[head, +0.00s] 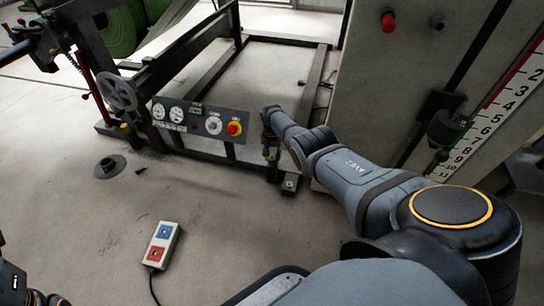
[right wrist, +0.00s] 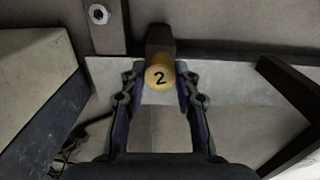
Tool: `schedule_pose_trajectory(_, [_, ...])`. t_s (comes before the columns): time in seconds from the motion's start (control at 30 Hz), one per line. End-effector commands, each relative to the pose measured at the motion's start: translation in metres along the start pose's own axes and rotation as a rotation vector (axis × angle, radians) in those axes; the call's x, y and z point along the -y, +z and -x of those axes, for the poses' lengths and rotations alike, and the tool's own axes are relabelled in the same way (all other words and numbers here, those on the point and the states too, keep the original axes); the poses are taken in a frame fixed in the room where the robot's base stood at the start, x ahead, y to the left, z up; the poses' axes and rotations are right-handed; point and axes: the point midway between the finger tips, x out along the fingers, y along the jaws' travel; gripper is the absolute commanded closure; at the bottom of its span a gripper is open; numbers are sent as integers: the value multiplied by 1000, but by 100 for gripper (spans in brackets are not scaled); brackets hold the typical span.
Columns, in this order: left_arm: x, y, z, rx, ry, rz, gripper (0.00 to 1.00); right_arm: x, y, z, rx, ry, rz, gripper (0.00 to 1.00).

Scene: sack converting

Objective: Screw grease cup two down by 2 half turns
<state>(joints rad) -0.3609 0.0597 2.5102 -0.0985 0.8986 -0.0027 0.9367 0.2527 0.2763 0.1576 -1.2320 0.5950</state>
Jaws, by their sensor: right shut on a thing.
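Grease cup two (right wrist: 160,77) shows in the right wrist view as a round yellow cap with a black 2, in front of a dark block on a pale bar. My right gripper (right wrist: 160,88) has a fingertip on each side of the cap and is shut on it. In the head view my right gripper (head: 271,152) points down at the right end of the machine's front frame. It hides the cup there. Only a dark piece of my left arm shows at the lower left corner, and its fingers cannot be made out.
A control panel (head: 200,120) with gauges and a red knob (head: 234,128) is left of my right gripper. A tall grey cabinet (head: 375,95) stands to the right, close to my right arm. A pendant (head: 162,245) with blue and red buttons lies on open floor.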

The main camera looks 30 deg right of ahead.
Motion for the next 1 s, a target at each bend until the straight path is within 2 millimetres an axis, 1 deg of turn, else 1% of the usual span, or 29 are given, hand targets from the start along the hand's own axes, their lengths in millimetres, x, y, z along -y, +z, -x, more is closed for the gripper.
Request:
schedule_pose_trajectory(0.7, [0,0,-1,0,-1,0,46,-1,0,0,1,1,-677,100])
schedule_pose_trajectory(1.0, [0,0,-1,0,-1,0,46,-1,0,0,0,1,-927,100])
